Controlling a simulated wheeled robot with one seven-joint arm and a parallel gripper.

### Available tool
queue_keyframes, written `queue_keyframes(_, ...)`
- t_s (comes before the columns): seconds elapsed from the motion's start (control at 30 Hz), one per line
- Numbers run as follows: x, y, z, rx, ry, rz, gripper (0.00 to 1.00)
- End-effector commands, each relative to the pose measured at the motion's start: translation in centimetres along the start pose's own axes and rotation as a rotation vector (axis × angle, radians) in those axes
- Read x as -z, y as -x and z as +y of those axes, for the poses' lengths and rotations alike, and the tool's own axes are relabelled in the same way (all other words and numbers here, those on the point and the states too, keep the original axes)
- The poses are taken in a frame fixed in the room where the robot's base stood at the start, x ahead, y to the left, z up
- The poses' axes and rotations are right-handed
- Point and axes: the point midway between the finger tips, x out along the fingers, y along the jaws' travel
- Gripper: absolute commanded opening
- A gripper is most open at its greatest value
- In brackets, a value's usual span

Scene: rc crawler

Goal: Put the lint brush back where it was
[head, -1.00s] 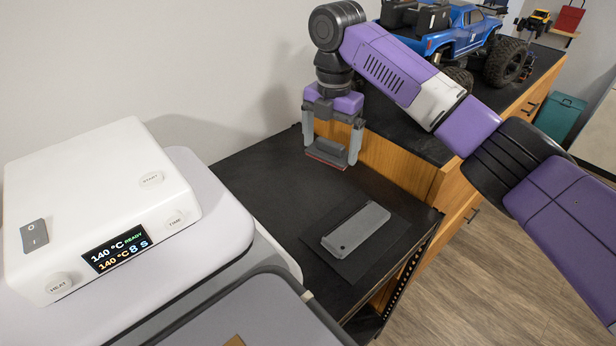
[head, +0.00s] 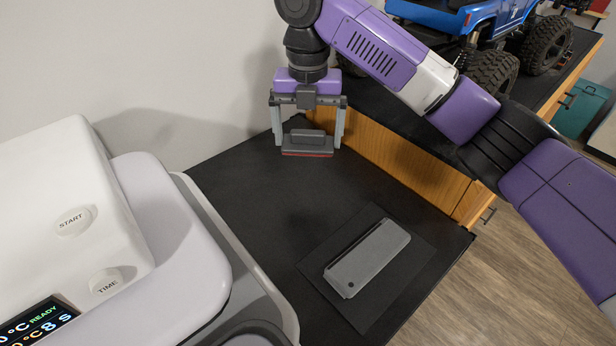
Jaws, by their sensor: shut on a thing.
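The lint brush (head: 308,149) is a grey block with a raised grey handle and a red strip along its underside. It is in the head view, upper middle, between the two fingers of my gripper (head: 308,136). My gripper points down and is shut on the brush, with one finger at each end. The brush is low, near the black tabletop close to the wall; whether it touches the top I cannot tell. A long grey case-like piece (head: 368,258) with a small dark hole lies on a dark square mat (head: 325,268), nearer to me and to the right.
A white heat press (head: 120,200) with START and TIME buttons stands at the left. A wooden cabinet side (head: 400,175) borders the black top (head: 240,190) at the right. A blue RC truck (head: 460,20) stands on the higher counter. The middle of the black top is clear.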

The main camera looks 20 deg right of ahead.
Motion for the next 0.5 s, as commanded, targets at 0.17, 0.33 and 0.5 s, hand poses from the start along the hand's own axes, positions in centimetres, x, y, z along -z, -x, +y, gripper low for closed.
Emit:
queue_keyframes(0.17,0.1,-4.4,0.0,0.001,-0.001,0.003,0.56)
queue_keyframes(0.33,0.0,-7.0,-0.1,0.002,-0.002,0.0,0.56)
queue_keyframes(0.5,0.0,-8.0,0.0,0.0,-0.001,-0.001,0.56)
